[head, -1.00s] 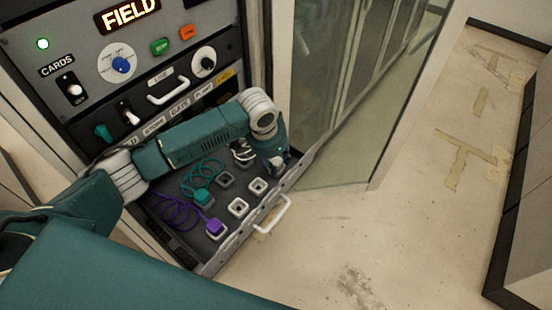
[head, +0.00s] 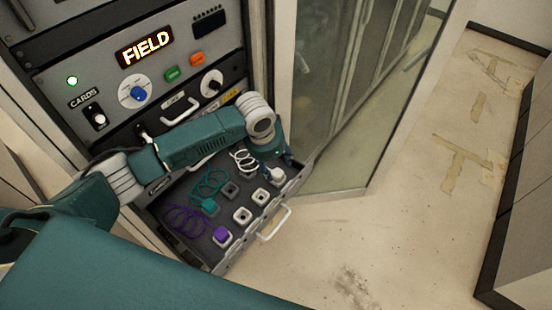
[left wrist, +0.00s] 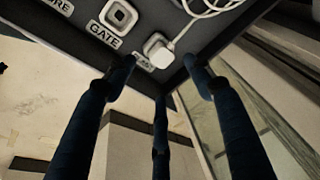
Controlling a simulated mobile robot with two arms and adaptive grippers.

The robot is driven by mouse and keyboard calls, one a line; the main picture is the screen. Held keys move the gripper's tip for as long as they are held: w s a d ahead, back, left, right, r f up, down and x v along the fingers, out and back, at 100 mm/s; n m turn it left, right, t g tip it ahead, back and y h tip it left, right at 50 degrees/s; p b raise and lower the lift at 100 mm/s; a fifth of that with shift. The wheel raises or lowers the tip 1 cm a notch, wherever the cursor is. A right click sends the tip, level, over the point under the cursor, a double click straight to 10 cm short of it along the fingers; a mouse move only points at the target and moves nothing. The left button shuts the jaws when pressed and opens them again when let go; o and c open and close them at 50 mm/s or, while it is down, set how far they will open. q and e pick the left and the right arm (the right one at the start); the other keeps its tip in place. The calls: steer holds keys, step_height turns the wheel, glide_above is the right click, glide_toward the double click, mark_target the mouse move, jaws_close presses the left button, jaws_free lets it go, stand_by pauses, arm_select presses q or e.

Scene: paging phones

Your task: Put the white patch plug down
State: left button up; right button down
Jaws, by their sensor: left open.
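The white patch plug (head: 278,176) sits on a socket at the far right corner of the drawer panel (head: 187,226), with its white coiled cord (head: 243,161) behind it. In the left wrist view the white plug (left wrist: 166,54) covers most of its socket; how deep it sits I cannot tell. My left gripper (head: 287,156) is just above and behind the plug in the head view. In the wrist view its dark fingers (left wrist: 160,76) are spread apart, with the plug beyond their tips and nothing held. My right gripper is not in view.
A teal plug (head: 209,206) and a purple plug (head: 222,235) with coiled cords stand on the same panel, beside several empty square sockets (head: 242,216). The drawer handle (head: 275,224) sticks out in front. A glass door (head: 345,120) stands close at right; the floor beyond is clear.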

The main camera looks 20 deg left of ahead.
arm_select(q)
steer(key=p+v, duration=0.3)
steer(key=v, duration=0.2)
steer(key=shift+r+p, duration=0.15)
steer(key=shift+p, duration=0.2)
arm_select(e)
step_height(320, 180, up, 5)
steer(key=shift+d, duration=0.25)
arm_select(q)
steer(key=shift+s, duration=0.1)
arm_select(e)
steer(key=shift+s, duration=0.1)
